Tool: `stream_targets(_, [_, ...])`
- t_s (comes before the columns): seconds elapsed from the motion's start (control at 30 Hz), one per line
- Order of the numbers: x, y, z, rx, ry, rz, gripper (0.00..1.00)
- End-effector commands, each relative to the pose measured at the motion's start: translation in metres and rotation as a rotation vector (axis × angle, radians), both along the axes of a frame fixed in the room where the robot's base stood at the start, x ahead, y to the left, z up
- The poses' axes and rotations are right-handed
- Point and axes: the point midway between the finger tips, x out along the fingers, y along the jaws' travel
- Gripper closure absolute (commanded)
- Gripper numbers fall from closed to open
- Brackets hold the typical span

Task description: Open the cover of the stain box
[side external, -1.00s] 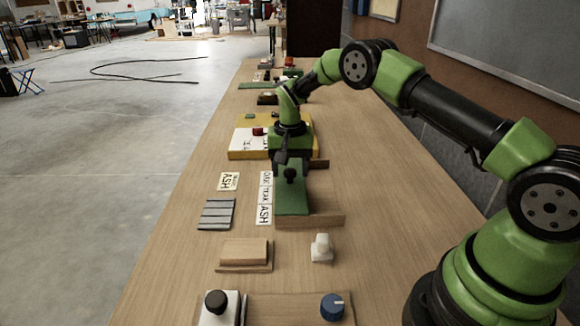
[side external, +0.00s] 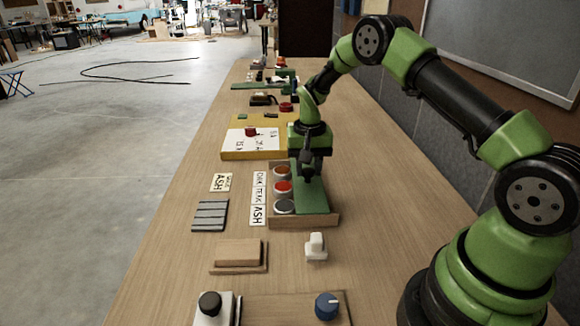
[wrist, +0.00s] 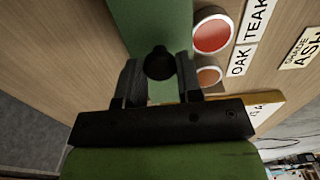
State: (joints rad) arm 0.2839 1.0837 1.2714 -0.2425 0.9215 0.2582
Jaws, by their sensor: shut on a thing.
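The stain box (side external: 326,219) is a low wooden tray on the bench. Its flat green cover (side external: 312,201) lies over the right part of the box. To its left, several round cups of stain show in a row, including a red one (side external: 283,187) and a dark grey one (side external: 284,207). My gripper (side external: 308,170) is over the cover. In the wrist view its two fingers (wrist: 158,72) are closed around the cover's round black knob (wrist: 158,62). Two cups also show beside the cover there.
OAK, TEAK and ASH labels (side external: 258,199) stand left of the box. A grey slatted piece (side external: 210,215), a wooden block (side external: 238,252) and a white object (side external: 316,246) lie nearer. A yellow-edged board (side external: 232,156) is behind. The bench left of the labels is narrow.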

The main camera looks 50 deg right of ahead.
Motion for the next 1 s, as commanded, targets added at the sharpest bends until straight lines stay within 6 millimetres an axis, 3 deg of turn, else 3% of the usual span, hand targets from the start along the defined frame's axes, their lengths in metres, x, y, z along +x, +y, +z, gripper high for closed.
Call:
stream_targets(0.13, [-0.010,-0.012,0.001,-0.004,-0.006,0.000,1.00])
stream_targets(0.43, [-0.011,-0.013,0.001,-0.005,-0.008,0.002,1.00])
stream_targets(0.47, [-0.011,-0.013,0.001,-0.005,-0.008,0.003,0.65])
stream_targets(0.57, [-0.011,-0.013,0.001,-0.004,-0.007,0.002,0.42])
stream_targets(0.87, [-0.011,-0.012,0.002,-0.003,-0.006,0.001,0.41])
stream_targets(1.0, [-0.010,-0.012,0.016,-0.004,-0.008,0.000,0.41])
